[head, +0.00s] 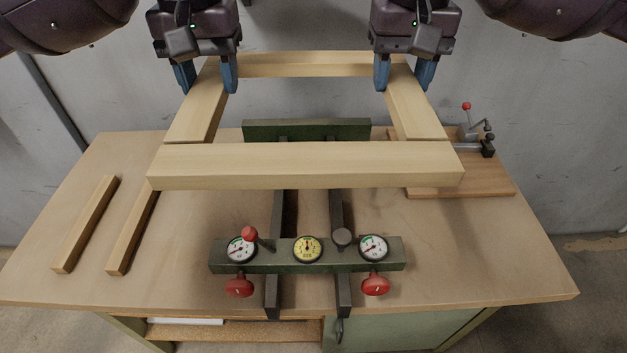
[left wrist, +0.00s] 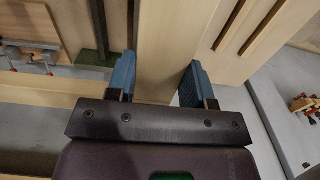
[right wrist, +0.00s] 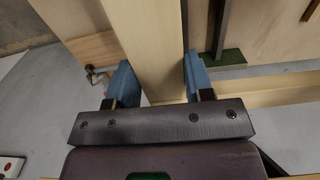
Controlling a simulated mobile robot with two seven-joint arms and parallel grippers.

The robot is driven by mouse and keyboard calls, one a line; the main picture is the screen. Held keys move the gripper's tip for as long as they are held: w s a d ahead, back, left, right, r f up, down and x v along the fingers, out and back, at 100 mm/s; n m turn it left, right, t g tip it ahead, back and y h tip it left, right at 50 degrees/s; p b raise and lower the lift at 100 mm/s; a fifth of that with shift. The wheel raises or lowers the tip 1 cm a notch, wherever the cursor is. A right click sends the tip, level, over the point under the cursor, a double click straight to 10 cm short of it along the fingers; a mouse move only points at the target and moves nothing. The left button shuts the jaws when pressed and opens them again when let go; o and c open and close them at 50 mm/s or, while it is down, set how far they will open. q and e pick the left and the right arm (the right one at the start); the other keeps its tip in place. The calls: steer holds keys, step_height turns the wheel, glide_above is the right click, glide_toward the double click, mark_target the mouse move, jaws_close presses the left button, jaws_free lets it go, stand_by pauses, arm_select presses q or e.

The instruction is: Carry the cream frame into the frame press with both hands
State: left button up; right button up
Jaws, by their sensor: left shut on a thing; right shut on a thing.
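The cream frame (head: 300,160) is a wooden rectangle held level above the table in the head view. My left gripper (head: 207,78) is shut on its left side bar, which also shows between the blue fingers in the left wrist view (left wrist: 165,65). My right gripper (head: 406,76) is shut on its right side bar, seen too in the right wrist view (right wrist: 150,50). The frame press (head: 290,258) stands on the table below, with a green front bar, dials, red knobs, two dark rails and a green rear plate (head: 262,130). The frame's front bar hides part of the rails.
Two wooden strips (head: 85,222) lie on the table (head: 470,255) at the left. A wooden board (head: 480,180) with a red-knobbed toggle clamp (head: 470,130) lies at the back right. The table's front right is clear. A grey wall (head: 300,30) stands behind.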

arm_select(q)
steer(key=shift+a, duration=0.25)
arm_select(e)
steer(key=shift+a, duration=0.1)
arm_select(q)
steer(key=shift+w, duration=0.1)
arm_select(e)
steer(key=shift+w, duration=0.1)
